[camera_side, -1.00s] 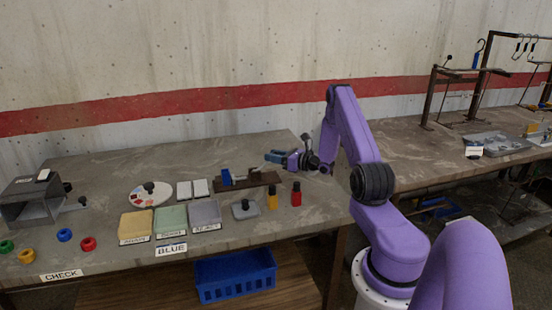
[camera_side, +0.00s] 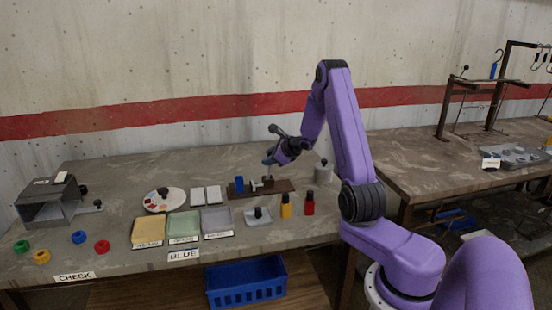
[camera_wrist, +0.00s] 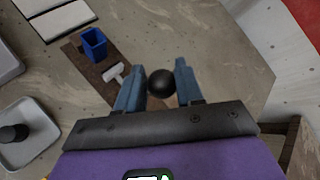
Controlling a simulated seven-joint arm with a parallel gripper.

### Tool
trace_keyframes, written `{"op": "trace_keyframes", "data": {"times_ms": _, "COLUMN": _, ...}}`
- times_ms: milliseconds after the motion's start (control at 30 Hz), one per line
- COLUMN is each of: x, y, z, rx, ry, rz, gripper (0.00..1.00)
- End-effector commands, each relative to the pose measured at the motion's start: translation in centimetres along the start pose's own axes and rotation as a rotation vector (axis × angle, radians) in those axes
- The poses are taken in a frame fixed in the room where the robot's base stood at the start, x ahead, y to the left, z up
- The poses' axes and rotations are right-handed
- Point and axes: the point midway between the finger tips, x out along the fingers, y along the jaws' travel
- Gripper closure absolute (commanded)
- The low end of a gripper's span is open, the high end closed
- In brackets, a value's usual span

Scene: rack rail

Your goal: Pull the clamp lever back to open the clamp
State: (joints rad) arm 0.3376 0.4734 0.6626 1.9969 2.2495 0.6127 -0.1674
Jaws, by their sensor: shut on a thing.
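The clamp stands on a brown base plate (camera_side: 282,187) on the bench in the side view. A blue block (camera_side: 239,184) sits at its left end, with a pale plunger piece (camera_side: 256,186) beside it. In the wrist view the blue block (camera_wrist: 94,44) and the pale T-shaped piece (camera_wrist: 113,73) show upper left. The lever's black ball knob (camera_wrist: 161,83) is between my fingers. My gripper (camera_side: 268,161) is above the right part of the base, shut on the knob; it also shows in the wrist view (camera_wrist: 160,85). The lever's shaft is mostly hidden.
Yellow (camera_side: 285,205) and red (camera_side: 309,204) bottles stand in front of the clamp. A grey cylinder (camera_side: 323,173) is to its right. A grey piece with a black knob (camera_side: 258,216) and several trays (camera_side: 182,224) lie front left. A wall is behind.

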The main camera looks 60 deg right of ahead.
Motion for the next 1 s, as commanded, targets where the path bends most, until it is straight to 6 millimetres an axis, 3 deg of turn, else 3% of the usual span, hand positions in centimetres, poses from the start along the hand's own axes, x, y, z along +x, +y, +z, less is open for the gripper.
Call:
{"op": "trace_keyframes", "data": {"times_ms": 33, "x": -0.13, "y": -0.74, "z": 0.06, "rx": -0.019, "ry": 0.02, "rz": -0.021, "gripper": 1.0}}
{"op": "trace_keyframes", "data": {"times_ms": 833, "x": 0.29, "y": -0.32, "z": 0.74, "rx": -0.105, "ry": 0.106, "rz": -0.033, "gripper": 1.0}}
{"op": "trace_keyframes", "data": {"times_ms": 867, "x": 0.29, "y": -0.32, "z": 0.74, "rx": -0.105, "ry": 0.105, "rz": -0.033, "gripper": 0.6}}
{"op": "trace_keyframes", "data": {"times_ms": 900, "x": 0.29, "y": -0.33, "z": 0.74, "rx": -0.105, "ry": 0.105, "rz": -0.033, "gripper": 0.47}}
{"op": "trace_keyframes", "data": {"times_ms": 1000, "x": 0.34, "y": -0.14, "z": 0.78, "rx": -0.105, "ry": 0.105, "rz": -0.029, "gripper": 0.44}}
